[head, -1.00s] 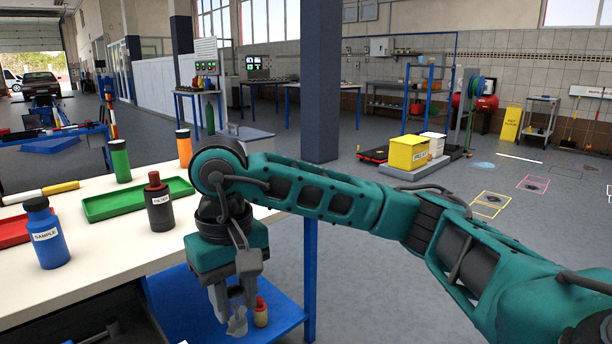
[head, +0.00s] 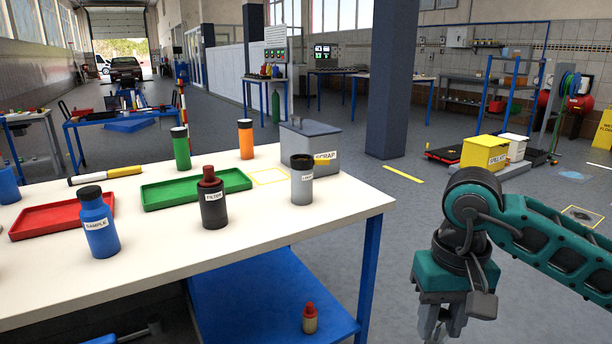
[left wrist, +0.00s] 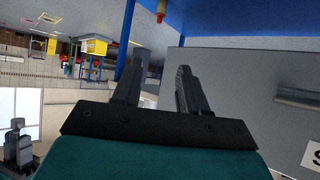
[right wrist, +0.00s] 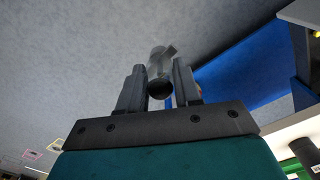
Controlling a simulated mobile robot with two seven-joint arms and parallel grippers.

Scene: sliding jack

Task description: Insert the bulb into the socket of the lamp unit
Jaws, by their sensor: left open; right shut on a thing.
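My right gripper (head: 440,325) hangs beyond the bench's right end, with its fingertips cut off at the lower edge of the head view. In the right wrist view its fingers (right wrist: 158,75) are shut on a small grey piece (right wrist: 160,62) with a dark round end, which may be the bulb. A grey cylinder (head: 302,184) with a dark top stands upright near the bench's right edge. Its label is too small to read surely; it may be the lamp unit. My left gripper (left wrist: 156,78) is open and empty in the left wrist view, and out of the head view.
The white bench (head: 230,245) carries a filter bottle (head: 212,205), sample bottle (head: 98,228), green tray (head: 165,196), red tray (head: 50,222) and scrap bin (head: 312,138). A red-capped bottle (head: 310,320) stands on the blue lower shelf (head: 250,290).

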